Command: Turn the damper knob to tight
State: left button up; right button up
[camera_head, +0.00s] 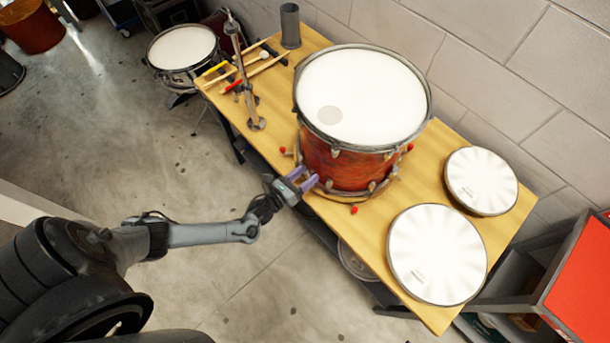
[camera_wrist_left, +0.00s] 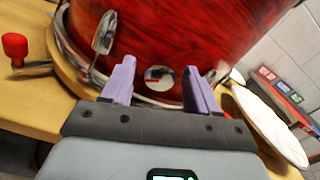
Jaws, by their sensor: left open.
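The red drum (camera_head: 345,165) with a white head stands on the wooden bench; its red shell fills the upper part of the left wrist view (camera_wrist_left: 180,35). A small round silver knob (camera_wrist_left: 159,78) with a red mark sits low on the shell and looks like the damper knob. In the head view it is hidden or too small to make out. My left gripper (camera_head: 303,179) is at the drum's lower near side. Its purple fingers (camera_wrist_left: 160,70) are open, one on each side of the knob in the picture. I cannot tell whether they touch it. My right gripper is not in view.
Red-tipped pegs (camera_head: 354,210) stick out around the drum's base, one left of my fingers (camera_wrist_left: 15,46). Two white round pads (camera_head: 437,255) (camera_head: 481,181) lie to the right. A metal stand (camera_head: 240,75) and drumsticks (camera_head: 262,66) are at the left.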

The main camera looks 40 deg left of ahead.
pick_arm(q)
jog(key=shift+s, duration=0.1)
jog(key=s+a, duration=0.1)
jog(key=s, duration=0.9)
jog(key=shift+s, duration=0.25)
jog(key=shift+a, duration=0.1)
